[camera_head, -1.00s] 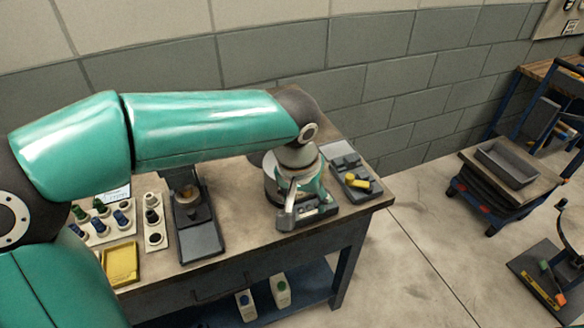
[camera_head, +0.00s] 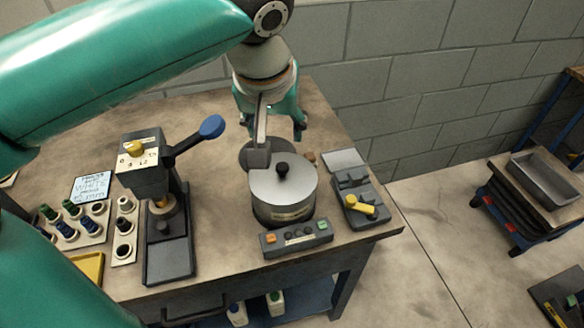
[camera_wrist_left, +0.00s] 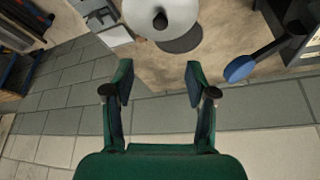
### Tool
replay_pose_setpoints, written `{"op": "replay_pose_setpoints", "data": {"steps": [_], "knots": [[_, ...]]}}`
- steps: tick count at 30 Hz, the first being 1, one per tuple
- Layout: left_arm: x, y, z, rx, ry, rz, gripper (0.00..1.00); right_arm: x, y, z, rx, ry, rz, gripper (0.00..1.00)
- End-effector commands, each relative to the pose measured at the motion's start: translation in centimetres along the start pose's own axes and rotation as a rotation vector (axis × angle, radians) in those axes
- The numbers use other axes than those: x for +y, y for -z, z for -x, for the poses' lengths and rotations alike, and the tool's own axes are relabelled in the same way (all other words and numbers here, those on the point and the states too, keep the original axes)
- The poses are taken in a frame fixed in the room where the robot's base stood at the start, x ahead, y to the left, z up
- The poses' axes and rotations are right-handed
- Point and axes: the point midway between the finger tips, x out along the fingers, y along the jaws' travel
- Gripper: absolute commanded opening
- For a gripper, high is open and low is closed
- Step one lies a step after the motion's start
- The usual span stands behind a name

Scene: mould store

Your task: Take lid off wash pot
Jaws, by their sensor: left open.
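The wash pot (camera_head: 286,212) is a grey metal pot with a label, standing near the right end of the bench. Its pale lid (camera_head: 301,184) sits on top, with a black knob (camera_head: 282,169) in the middle. My right gripper is not in view.
A dark round plate (camera_head: 252,153) lies behind the pot.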

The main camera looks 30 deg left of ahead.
Motion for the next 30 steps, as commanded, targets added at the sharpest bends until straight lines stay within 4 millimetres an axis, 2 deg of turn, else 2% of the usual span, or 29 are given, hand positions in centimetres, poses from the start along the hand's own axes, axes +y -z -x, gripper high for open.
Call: {"op": "replay_pose_setpoints", "data": {"steps": [12,16,23,30], "knots": [[0.1,-0.1,-8.5,-0.006,0.001,-0.005,0.57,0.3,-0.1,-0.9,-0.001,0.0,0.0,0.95],[0.2,-0.1,-10.2,-0.004,0.0,-0.007,0.57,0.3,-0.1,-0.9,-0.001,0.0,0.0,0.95],[0.2,-0.1,-11.4,-0.003,0.0,-0.007,0.57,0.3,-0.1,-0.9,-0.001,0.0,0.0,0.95],[0.3,-0.3,-14.8,-0.005,0.0,-0.008,0.57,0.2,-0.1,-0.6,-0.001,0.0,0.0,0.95]]}}
